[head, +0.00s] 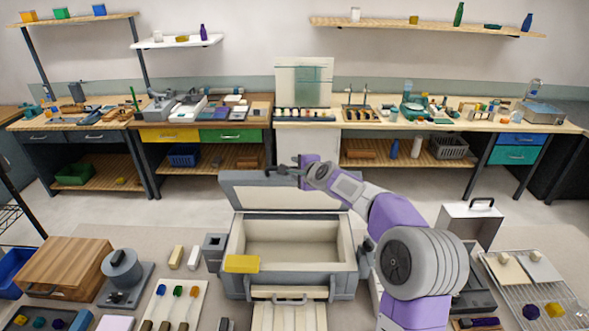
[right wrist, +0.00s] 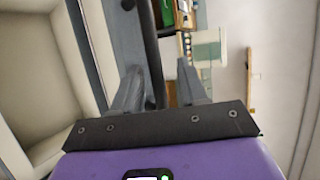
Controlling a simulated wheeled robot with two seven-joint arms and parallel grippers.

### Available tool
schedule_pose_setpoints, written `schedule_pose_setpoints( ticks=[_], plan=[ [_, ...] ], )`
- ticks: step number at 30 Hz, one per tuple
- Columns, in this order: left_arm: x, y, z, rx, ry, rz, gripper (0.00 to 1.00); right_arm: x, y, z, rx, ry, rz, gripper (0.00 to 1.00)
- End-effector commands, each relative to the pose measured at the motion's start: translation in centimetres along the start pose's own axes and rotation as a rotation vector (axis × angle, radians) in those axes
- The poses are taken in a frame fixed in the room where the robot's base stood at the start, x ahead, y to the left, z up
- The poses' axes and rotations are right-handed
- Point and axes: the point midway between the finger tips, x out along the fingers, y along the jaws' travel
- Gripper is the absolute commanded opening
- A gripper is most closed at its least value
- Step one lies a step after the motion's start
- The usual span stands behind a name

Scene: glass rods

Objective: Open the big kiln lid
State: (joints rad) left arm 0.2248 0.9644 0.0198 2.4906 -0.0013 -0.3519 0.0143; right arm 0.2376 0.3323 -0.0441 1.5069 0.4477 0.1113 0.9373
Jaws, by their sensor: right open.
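The big kiln (head: 345,277) is a grey box with a cream, empty-looking inside. Its lid (head: 250,195) stands raised at the back, cream underside facing me. My right gripper (head: 290,168) is at the lid's top edge, with the arm reaching over from the right. In the right wrist view, the open fingers (right wrist: 160,90) stand on either side of a dark handle bar (right wrist: 150,45), beside the lid's edge (right wrist: 82,50). Whether a finger touches the bar I cannot tell. My left gripper is not in view.
A wooden box (head: 65,266) and a grey device (head: 122,270) stand to the left. A wire rack (head: 540,290) and a box with a black handle (head: 468,225) are to the right. Floor lies behind the kiln.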

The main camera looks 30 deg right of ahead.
Motion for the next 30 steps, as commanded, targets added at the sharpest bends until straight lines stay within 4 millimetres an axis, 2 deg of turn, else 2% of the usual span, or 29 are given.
schedule_pose_setpoints(
  ticks=[1, 6, 10, 30],
  plan=[
    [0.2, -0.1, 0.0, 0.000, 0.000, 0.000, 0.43, -1.0, -0.1, 0.0, 0.000, 0.001, -0.003, 0.42],
    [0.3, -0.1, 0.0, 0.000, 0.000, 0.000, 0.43, -3.3, -0.2, 0.0, -0.001, 0.000, -0.005, 0.42],
    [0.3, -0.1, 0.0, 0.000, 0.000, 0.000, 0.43, -4.3, -0.2, 0.0, 0.000, 0.002, -0.005, 0.42],
    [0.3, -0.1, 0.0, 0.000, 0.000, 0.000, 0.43, -4.6, -0.2, 0.0, 0.000, 0.002, -0.005, 0.42]
  ],
)
